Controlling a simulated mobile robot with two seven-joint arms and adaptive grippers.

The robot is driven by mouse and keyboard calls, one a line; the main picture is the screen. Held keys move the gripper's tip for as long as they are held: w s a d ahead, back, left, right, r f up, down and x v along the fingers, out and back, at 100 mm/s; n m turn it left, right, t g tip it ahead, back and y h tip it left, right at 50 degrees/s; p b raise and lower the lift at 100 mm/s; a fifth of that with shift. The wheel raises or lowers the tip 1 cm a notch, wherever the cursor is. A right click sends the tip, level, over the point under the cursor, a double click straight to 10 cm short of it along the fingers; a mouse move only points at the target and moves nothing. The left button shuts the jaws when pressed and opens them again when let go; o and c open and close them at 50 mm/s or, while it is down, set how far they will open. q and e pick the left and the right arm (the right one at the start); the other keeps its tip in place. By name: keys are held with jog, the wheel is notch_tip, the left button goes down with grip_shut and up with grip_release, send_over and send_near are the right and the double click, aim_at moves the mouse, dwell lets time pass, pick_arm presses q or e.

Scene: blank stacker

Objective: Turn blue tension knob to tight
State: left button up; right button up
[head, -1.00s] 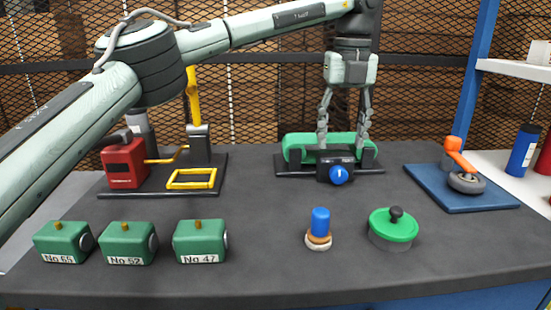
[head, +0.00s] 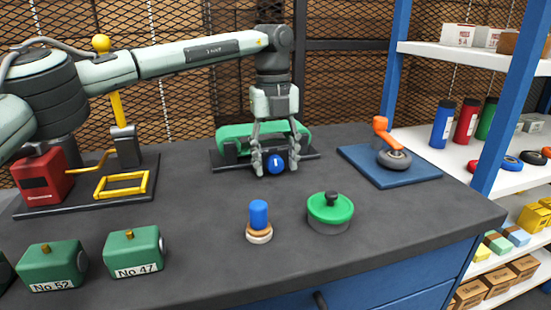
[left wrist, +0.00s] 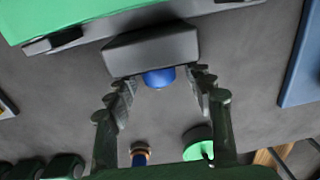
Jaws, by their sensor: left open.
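The blue tension knob (head: 276,163) sits on the dark front box of the green belt unit (head: 229,142). A short white mark on its face stands close to upright. I cannot read any tight marking. My left gripper (head: 275,172) points down at the knob, with one finger at each side of it. In the left wrist view the blue knob (left wrist: 159,78) projects from the dark box (left wrist: 150,48), between the open fingertips (left wrist: 163,84). I see a gap on both sides there; contact is not clear. My right gripper is not in view.
A blue cylinder on rings (head: 258,213) and a green-lidded round pot (head: 330,209) stand in front. A red-and-yellow machine (head: 42,174) and green numbered blocks (head: 133,250) are left. The bench between is clear.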

pick_arm(q)
jog(key=c, duration=1.2)
jog(key=shift+o, duration=0.2)
jog(key=y, duration=0.2)
jog(key=shift+d+g+y, duration=0.3)
jog(key=shift+g, duration=0.1)
jog(key=shift+w+g+y, duration=0.1)
jog(key=shift+g+y, duration=0.2)
jog(key=shift+y, duration=0.4)
jog(key=o, duration=1.2)
jog(key=shift+c, duration=0.2)
jog(key=shift+a, duration=0.1)
